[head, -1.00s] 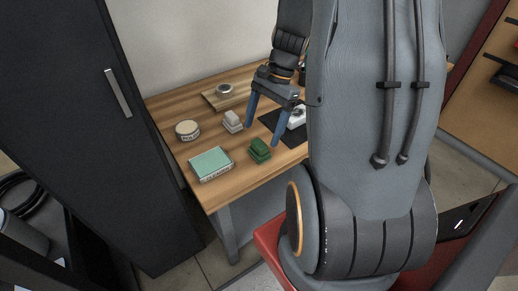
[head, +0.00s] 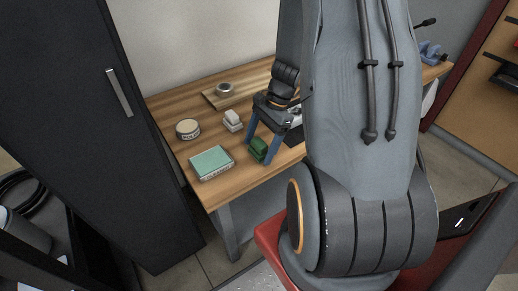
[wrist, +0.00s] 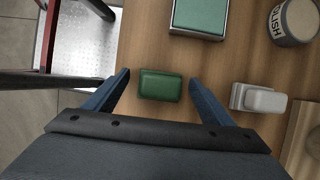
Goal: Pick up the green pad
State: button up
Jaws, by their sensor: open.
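The green pad (wrist: 160,85) lies on the wooden table, and it also shows in the head view (head: 258,149). My gripper (wrist: 158,78) is open, with one blue finger on each side of the pad. In the wrist view there is a gap between the pad and each finger. In the head view my gripper (head: 259,148) points down over the pad, and one finger partly hides it. I cannot tell how far above the table the fingertips are.
On the table (head: 230,190) are a teal-topped box (head: 211,163), a round tin (head: 188,129), a pale block (head: 232,120) and a wooden board (head: 215,99) with a metal ring. A dark cabinet (head: 70,120) stands at the left. The table's front edge is close to the pad.

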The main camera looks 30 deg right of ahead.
aim_at(259, 142)
jog(key=c, duration=1.2)
notch_tip(259, 142, up, 10)
jog(key=shift+r, duration=0.1)
